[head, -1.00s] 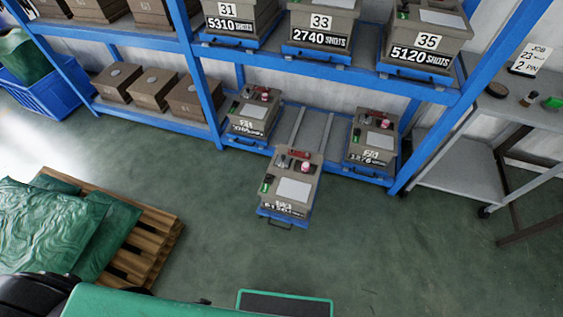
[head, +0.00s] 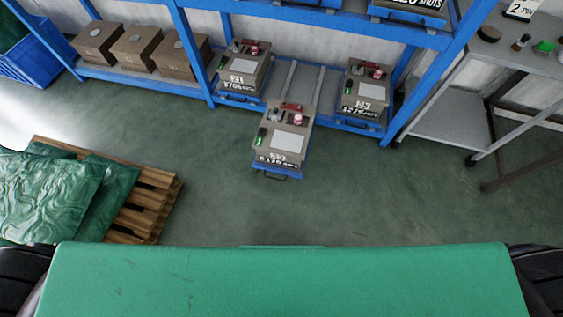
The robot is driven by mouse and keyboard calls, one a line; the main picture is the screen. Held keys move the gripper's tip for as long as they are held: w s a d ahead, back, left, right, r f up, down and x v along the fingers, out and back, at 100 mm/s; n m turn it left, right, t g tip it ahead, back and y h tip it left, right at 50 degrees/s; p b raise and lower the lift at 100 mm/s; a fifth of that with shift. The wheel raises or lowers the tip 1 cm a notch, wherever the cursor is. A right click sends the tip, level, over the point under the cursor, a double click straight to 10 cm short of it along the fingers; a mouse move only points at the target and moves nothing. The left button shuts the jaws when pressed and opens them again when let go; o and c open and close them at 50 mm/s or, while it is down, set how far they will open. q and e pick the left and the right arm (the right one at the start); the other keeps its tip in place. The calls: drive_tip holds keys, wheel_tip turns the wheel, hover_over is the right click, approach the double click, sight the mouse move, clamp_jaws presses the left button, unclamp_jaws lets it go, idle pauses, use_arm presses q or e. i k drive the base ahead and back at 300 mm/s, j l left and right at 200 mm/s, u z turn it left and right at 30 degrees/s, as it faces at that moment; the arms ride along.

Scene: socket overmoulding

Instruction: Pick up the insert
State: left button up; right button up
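A grey-brown block (head: 285,137) sits on a pulled-out blue tray (head: 272,170) in front of the lower shelf, in the middle of the head view. It has a red piece, a pink knob, a small green part and a pale plate on top, and a blurred number label on its front. Two similar blocks stand back in the shelf, one at left (head: 243,68) and one at right (head: 365,92). I cannot tell for sure which of these is the insert. Neither gripper is in view.
A blue rack (head: 205,92) holds plain brown boxes (head: 137,48) at left. A wooden pallet (head: 150,200) with green sacks (head: 50,190) is at lower left. A grey trolley (head: 445,115) stands at right. The green floor (head: 400,200) before the tray is clear.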

sight(276, 114)
drive_tip(key=i+j+z, duration=0.1)
drive_tip(key=j, duration=0.3)
drive_tip(key=i+j+z, duration=0.1)
drive_tip(key=j, duration=0.3)
drive_tip(key=i+j+z, duration=0.1)
drive_tip(key=i+j, duration=0.15)
drive_tip(key=j, duration=0.15)
drive_tip(key=i+j+z, duration=0.1)
drive_tip(key=j, duration=0.3)
